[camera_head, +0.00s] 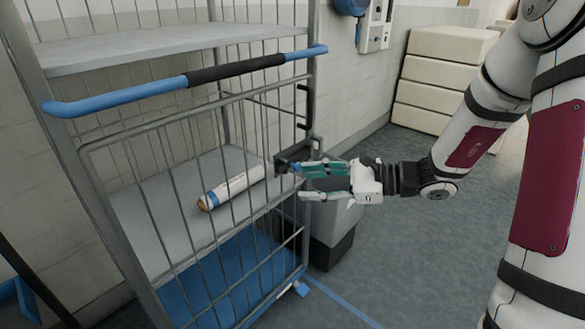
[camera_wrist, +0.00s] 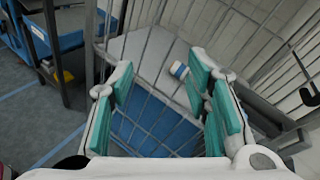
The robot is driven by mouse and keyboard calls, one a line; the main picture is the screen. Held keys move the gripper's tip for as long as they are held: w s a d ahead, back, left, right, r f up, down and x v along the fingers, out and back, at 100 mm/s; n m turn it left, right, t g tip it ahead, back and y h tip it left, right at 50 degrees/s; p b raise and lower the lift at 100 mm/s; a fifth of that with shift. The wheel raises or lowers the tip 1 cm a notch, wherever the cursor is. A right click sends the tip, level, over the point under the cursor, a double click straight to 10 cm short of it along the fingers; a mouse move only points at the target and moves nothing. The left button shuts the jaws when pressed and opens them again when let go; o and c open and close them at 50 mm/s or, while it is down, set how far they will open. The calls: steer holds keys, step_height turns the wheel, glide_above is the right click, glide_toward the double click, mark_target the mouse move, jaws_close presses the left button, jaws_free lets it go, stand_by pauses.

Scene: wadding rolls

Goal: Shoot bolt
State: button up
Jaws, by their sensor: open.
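A dark bolt bracket (camera_head: 290,160) with a small blue part sits at the right edge of the barred gate (camera_head: 180,150) of a roll cage. My gripper (camera_head: 306,180) is open with teal finger pads, just right of the bracket and close to it. In the head view the fingers partly cover the blue part, and I cannot tell whether they touch it. In the wrist view my gripper (camera_wrist: 160,76) is spread in front of the bars with nothing between the pads. The grey bracket (camera_wrist: 262,112) lies right of the right finger, partly hidden.
A wadding roll (camera_head: 232,187) lies on the cage's middle shelf behind the bars. A blue handle bar (camera_head: 130,95) with a black grip crosses above the gate. A grey bin (camera_head: 330,235) stands below my gripper. Stacked pale boxes (camera_head: 440,75) stand behind. The floor at front right is clear.

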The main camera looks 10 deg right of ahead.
mark_target(300, 167)
steer(key=w+d+f+m+t+h+b, duration=0.3)
steer(key=w+d+f+m+t, duration=0.4)
steer(key=w+d+f+m, duration=0.3)
steer(key=shift+n, duration=0.4)
steer(key=x, duration=0.4)
steer(key=b+x, duration=0.1)
steer(key=x, duration=0.3)
steer(key=b+x, duration=0.1)
steer(key=x, duration=0.3)
steer(key=shift+w+d, duration=0.3)
steer(key=shift+w, duration=0.15)
steer(key=shift+c, duration=0.3)
